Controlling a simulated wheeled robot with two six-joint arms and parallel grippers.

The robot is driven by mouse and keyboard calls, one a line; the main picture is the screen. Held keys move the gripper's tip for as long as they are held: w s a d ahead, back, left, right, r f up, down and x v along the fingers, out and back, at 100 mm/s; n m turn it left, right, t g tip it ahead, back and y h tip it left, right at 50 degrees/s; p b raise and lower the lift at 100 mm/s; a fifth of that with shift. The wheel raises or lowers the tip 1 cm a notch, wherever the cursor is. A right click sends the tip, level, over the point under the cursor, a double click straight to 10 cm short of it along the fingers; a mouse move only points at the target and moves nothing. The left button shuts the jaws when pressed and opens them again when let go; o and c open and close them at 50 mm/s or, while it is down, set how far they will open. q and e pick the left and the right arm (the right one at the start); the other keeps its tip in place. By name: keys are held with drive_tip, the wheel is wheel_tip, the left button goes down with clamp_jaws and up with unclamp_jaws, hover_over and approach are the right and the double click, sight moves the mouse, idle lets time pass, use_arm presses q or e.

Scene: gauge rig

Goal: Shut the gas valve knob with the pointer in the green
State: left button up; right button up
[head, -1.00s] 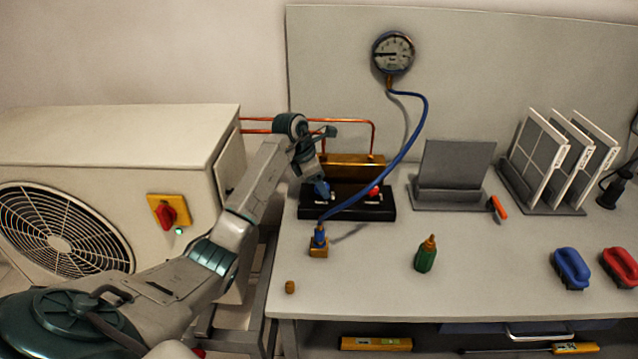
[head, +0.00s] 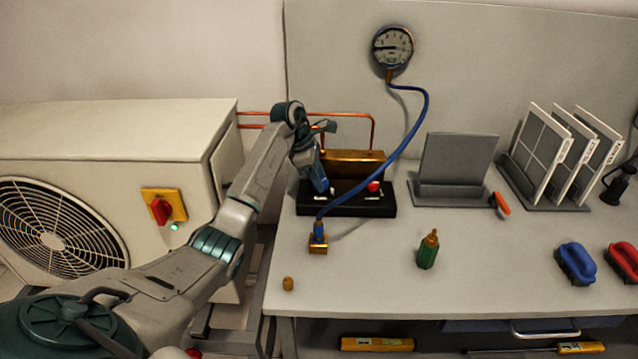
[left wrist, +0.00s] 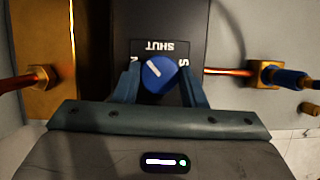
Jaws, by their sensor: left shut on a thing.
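The blue knob (left wrist: 162,78) sits on a black block in the left wrist view. Its white line points up and left, towards one end of the upside-down word SHUT on the plate. My left gripper (head: 322,187) is shut on it, one finger on each side. In the head view the gripper covers most of the knob. A round gauge (head: 393,47) hangs on the back panel; its dark pointer lies nearly level, towards the left. I cannot make out a green band on its face. My right gripper is not in view.
A red knob (head: 373,186) stands on the same black block (head: 362,207), right of my gripper. A blue hose (head: 408,141) runs from the gauge to a brass fitting (head: 318,244) in front. A green bottle (head: 428,250) stands on the open bench to the right.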

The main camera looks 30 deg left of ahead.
use_arm(q)
drive_tip(key=shift+m+g+h+b, duration=0.3)
drive_tip(key=shift+m+g+b, duration=0.1)
drive_tip(key=shift+m, duration=1)
drive_tip(key=shift+r+m+g+p, duration=0.1)
drive_tip(key=shift+m+g+p, duration=0.2)
drive_tip(key=shift+m+p, duration=0.1)
drive_tip(key=m+g+p, duration=0.1)
drive_tip(key=m+p, duration=0.1)
drive_tip(key=shift+w+r+m, duration=0.1)
drive_tip(key=shift+w+m, duration=0.05)
drive_tip(key=shift+m, duration=0.15)
drive_tip(key=shift+m+g+p, duration=0.4)
drive_tip(key=shift+m+p, duration=0.7)
drive_tip(key=shift+p, duration=0.3)
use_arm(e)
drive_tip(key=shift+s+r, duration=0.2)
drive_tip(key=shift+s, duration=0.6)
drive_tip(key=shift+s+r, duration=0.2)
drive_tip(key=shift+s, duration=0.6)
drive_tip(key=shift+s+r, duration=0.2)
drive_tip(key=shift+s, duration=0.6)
use_arm(q)
drive_tip(key=shift+f, duration=0.2)
drive_tip(key=o, duration=1)
